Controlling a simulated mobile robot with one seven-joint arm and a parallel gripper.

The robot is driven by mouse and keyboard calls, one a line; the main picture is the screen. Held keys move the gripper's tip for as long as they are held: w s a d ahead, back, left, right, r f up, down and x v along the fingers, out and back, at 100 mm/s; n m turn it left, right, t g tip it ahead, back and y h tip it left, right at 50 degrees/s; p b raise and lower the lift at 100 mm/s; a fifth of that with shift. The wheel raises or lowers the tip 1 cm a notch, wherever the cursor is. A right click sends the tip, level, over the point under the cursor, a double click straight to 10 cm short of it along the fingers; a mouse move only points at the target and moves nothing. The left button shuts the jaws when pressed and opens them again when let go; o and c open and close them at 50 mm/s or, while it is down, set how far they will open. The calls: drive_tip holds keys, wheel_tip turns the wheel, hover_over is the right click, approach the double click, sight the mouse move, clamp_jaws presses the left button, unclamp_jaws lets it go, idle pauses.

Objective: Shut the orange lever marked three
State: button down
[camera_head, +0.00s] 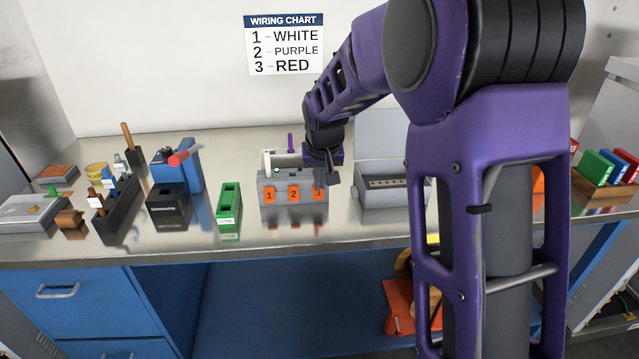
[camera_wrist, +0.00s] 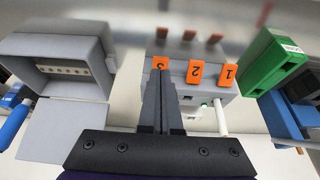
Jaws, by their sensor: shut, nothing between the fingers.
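A grey connector block (camera_head: 268,206) on the steel bench carries three orange levers in a row. The lever marked one (camera_head: 269,195) and the lever marked two (camera_head: 294,194) show clearly. The lever marked three (camera_head: 321,196) is at the right end, partly covered by my gripper (camera_head: 320,186). In the wrist view the row is upside down, with lever three (camera_wrist: 160,62) at the left, just beyond the tips of my gripper (camera_wrist: 161,78). My fingers are together and empty. They are at or very close to lever three; contact cannot be told.
A green block (camera_head: 229,212) stands left of the connector block. A grey open-lidded box (camera_head: 385,195) stands close on its right. A white wire (camera_wrist: 221,117) shows at lever one's side. A blue holder (camera_head: 178,168) and a dark rack (camera_head: 118,210) stand further left.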

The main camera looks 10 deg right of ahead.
drive_tip(key=s+r, duration=0.3)
drive_tip(key=s, duration=0.7)
drive_tip(key=shift+r+b, duration=0.15)
drive_tip(key=shift+b, duration=0.15)
drive_tip(key=shift+s, duration=0.1)
